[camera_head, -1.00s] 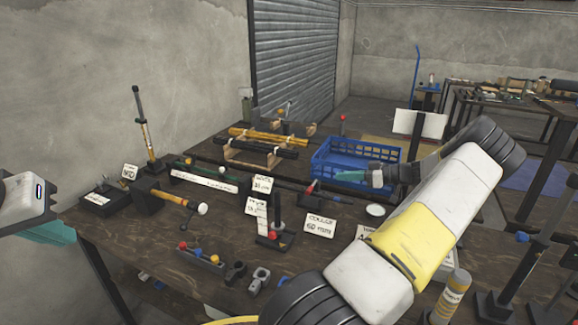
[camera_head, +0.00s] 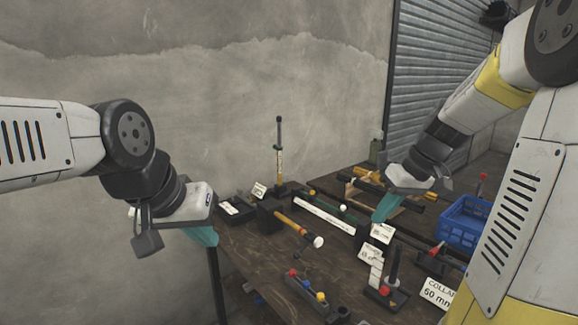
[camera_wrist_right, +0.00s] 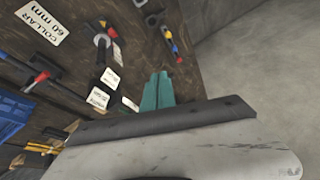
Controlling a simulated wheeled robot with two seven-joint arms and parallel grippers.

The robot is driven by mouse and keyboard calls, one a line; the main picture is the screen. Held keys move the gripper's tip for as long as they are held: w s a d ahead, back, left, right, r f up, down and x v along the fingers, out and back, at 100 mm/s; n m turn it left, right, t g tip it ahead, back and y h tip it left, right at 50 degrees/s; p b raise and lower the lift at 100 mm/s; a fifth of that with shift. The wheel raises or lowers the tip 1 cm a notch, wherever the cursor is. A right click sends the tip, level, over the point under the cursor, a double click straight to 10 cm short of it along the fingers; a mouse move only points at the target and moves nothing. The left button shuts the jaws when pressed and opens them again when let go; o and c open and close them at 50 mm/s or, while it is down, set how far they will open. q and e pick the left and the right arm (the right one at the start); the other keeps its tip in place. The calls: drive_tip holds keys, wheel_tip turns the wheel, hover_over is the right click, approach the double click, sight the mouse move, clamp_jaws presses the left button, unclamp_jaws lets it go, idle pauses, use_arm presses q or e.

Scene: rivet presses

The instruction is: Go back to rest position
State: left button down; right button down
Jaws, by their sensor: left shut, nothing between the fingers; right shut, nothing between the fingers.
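My left gripper (camera_head: 204,236) is at the left of the head view, off the table's left edge, with its teal fingers shut and empty. My right gripper (camera_head: 383,210) is over the middle of the table, above the cards and small tools, its teal fingers pointing down. In the right wrist view the right gripper's teal fingers (camera_wrist_right: 158,92) lie together with nothing between them. Neither gripper touches an object that I can make out.
A concrete wall (camera_head: 200,70) stands behind on the left.

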drive_tip(key=s+a+r+m+t+h, duration=0.1)
drive_tip(key=s+a+r+m, duration=0.1)
drive_tip(key=s, duration=0.5)
drive_tip(key=s+a+r+m+t+h, duration=0.1)
drive_tip(key=s+a+r+m+t, duration=0.1)
drive_tip(key=s+a, duration=0.3)
drive_tip(key=shift+s+a+r+t, duration=0.25)
drive_tip(key=shift+s+r+t, duration=0.1)
drive_tip(key=shift+s, duration=1.2)
